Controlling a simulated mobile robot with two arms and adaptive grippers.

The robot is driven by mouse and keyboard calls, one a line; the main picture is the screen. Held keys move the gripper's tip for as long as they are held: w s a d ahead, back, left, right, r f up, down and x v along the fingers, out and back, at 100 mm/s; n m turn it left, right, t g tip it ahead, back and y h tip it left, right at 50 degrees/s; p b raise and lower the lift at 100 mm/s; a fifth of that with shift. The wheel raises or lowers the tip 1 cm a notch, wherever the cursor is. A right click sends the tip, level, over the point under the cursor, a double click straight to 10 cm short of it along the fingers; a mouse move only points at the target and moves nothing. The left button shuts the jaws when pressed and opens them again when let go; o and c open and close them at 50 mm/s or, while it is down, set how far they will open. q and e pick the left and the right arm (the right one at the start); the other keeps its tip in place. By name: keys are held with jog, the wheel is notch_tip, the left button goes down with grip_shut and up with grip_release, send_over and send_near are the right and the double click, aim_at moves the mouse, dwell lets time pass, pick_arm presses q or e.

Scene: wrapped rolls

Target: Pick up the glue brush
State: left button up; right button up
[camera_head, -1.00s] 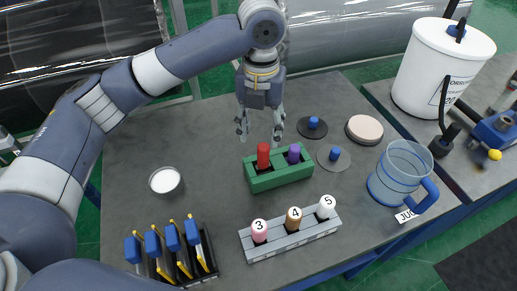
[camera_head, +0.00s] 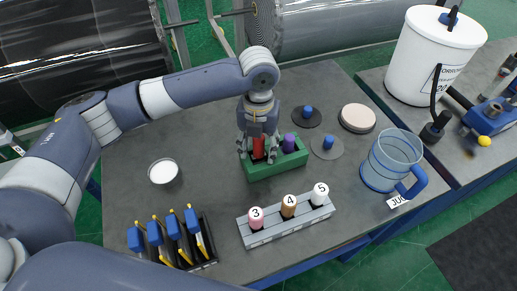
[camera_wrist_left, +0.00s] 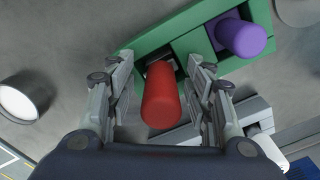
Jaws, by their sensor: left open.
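A green holder (camera_head: 262,171) stands mid-table with a red handle (camera_head: 259,150) and a purple handle (camera_head: 289,142) upright in its slots. Their lower ends are hidden, so I cannot tell from shape which is the glue brush. My left gripper (camera_head: 258,154) is open, pointing down at the red handle. In the left wrist view the red handle (camera_wrist_left: 161,100) lies between the spread fingertips (camera_wrist_left: 165,72), with gaps on both sides. The purple handle (camera_wrist_left: 241,37) is beyond the right finger. My right gripper is not in view.
A grey rack (camera_head: 287,225) with numbered handles stands in front. A jug (camera_head: 389,160), round pads (camera_head: 357,117) and blue-knobbed discs (camera_head: 326,145) are to the right. A white-filled cup (camera_head: 163,171) and a rack of blue-handled tools (camera_head: 174,240) are left. Table between is clear.

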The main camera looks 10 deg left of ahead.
pick_arm(q)
jog(key=c, duration=0.9)
grip_shut()
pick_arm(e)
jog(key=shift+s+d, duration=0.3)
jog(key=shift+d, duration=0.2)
pick_arm(q)
notch_tip(320, 180, up, 9)
jog(key=shift+d+f+b, duration=0.1)
jog(key=shift+b, duration=0.7)
jog(key=shift+r, duration=0.6)
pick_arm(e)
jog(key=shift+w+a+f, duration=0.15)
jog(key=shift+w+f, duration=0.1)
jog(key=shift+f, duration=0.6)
